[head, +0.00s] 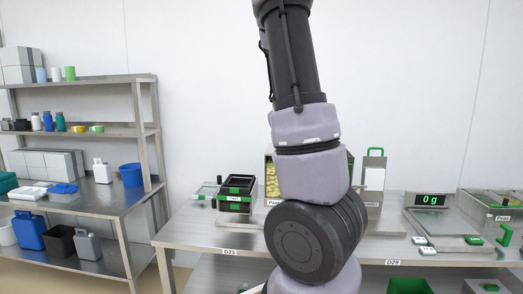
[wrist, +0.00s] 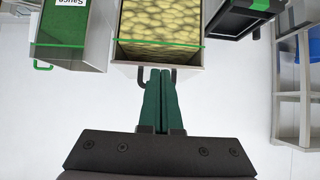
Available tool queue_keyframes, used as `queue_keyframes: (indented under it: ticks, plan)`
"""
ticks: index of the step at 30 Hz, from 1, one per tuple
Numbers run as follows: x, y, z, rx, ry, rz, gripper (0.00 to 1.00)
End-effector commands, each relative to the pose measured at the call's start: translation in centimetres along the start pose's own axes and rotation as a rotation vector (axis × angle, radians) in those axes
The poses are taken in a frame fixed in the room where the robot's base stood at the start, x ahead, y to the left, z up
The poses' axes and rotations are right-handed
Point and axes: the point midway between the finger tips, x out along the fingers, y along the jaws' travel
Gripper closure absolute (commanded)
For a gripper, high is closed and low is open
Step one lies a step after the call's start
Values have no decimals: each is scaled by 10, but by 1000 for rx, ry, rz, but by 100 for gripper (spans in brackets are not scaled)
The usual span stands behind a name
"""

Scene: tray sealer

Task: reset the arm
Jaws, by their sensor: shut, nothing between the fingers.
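My gripper (wrist: 161,78) shows in the wrist view with its two dark green fingers shut together and nothing between them. The fingertips are in front of the near wall of a metal bin (wrist: 196,52) full of yellow, rounded pieces. A dark handle shows around the fingertips; I cannot tell whether they touch it. In the head view my arm rises through the middle of the picture and my gripper does not show. The same bin (head: 268,178) is partly hidden behind my arm there.
A green-topped container labelled Sauce (wrist: 62,56) and a black tray (wrist: 228,20) flank the bin. In the head view, a scale display (head: 430,200) reads 0 g on the steel table (head: 190,230). A steel shelf (head: 95,205) with bottles and tubs stands left.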

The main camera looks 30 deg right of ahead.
Motion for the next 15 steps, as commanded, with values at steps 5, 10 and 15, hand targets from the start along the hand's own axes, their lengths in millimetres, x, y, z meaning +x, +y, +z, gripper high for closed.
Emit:
queue_keyframes:
  ticks: [5,10,15]
  plan:
    - [-1,0,2,1,0,-1,100]
    - [-14,-14,6,45,-48,-46,100]
    - [-64,-53,13,130,-178,-180,100]
